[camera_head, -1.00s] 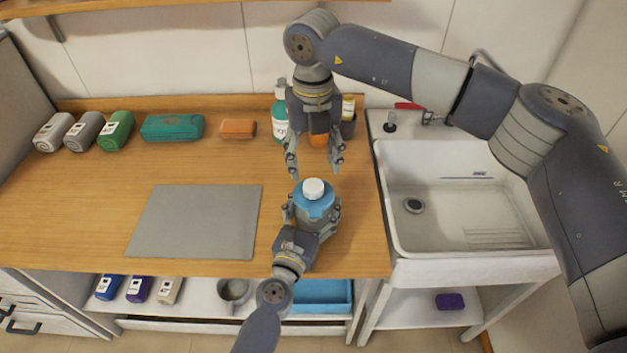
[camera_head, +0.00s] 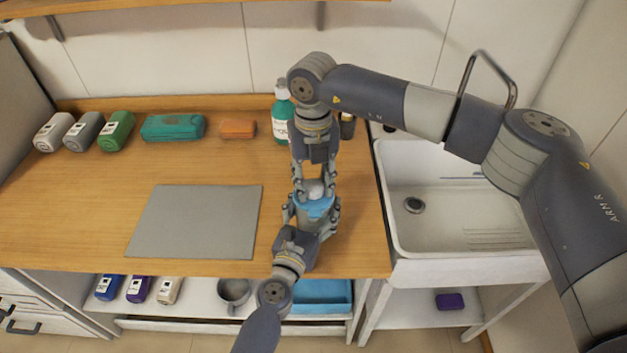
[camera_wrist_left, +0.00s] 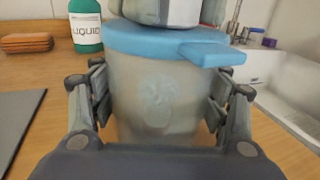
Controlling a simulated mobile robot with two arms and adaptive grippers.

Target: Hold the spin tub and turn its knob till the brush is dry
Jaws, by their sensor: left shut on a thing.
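The spin tub (camera_head: 314,208) has a blue lid and a white knob (camera_head: 315,188) on top. It stands upright near the counter's front edge. In the left wrist view its translucent grey body (camera_wrist_left: 158,100) fills the middle, with a pale, blurred shape showing through the wall. The blue lid (camera_wrist_left: 150,40) has a tab pointing right. My left gripper (camera_head: 311,217) is shut around the tub's body, a finger on each side. My right gripper (camera_head: 314,189) points down from above, its fingers on either side of the knob; whether they press on it is unclear.
A grey mat (camera_head: 197,222) lies left of the tub. A teal bottle (camera_head: 281,124), an orange block (camera_head: 238,128), and a teal case (camera_head: 173,127) stand behind. A white sink (camera_head: 460,245) is at the right. The counter between mat and tub is clear.

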